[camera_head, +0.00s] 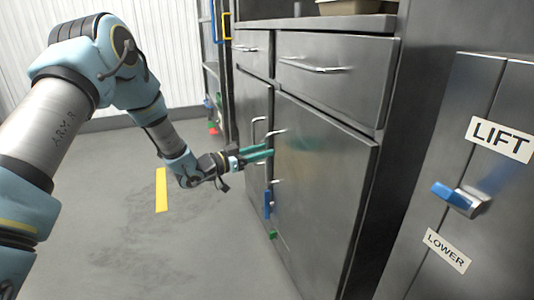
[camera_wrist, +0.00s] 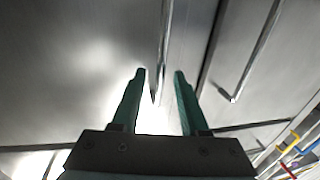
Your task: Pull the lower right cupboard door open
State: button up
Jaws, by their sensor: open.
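The lower right cupboard door (camera_head: 325,195) is a large grey metal panel in the head view and looks closed. Its upright bar handle (camera_wrist: 164,45) is near the edge by the neighbouring door. My gripper (camera_head: 271,152) is at this handle, reaching in from the left in the head view. In the wrist view its two green fingers (camera_wrist: 160,82) are apart, with the handle bar between them. I cannot tell whether either finger touches the bar. The fingers partly hide the handle in the head view.
The lower left door (camera_head: 255,160) has its own bar handle (camera_wrist: 236,75) close by. Drawers (camera_head: 335,75) sit above the doors. A metal unit with a LIFT label (camera_head: 499,138) and a blue-tipped lever (camera_head: 458,198) stands at right. The floor left of the cupboard is clear.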

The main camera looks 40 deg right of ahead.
jog(key=shift+s+d, duration=0.15)
jog(key=shift+d, duration=0.85)
grip_shut()
dwell(0.8)
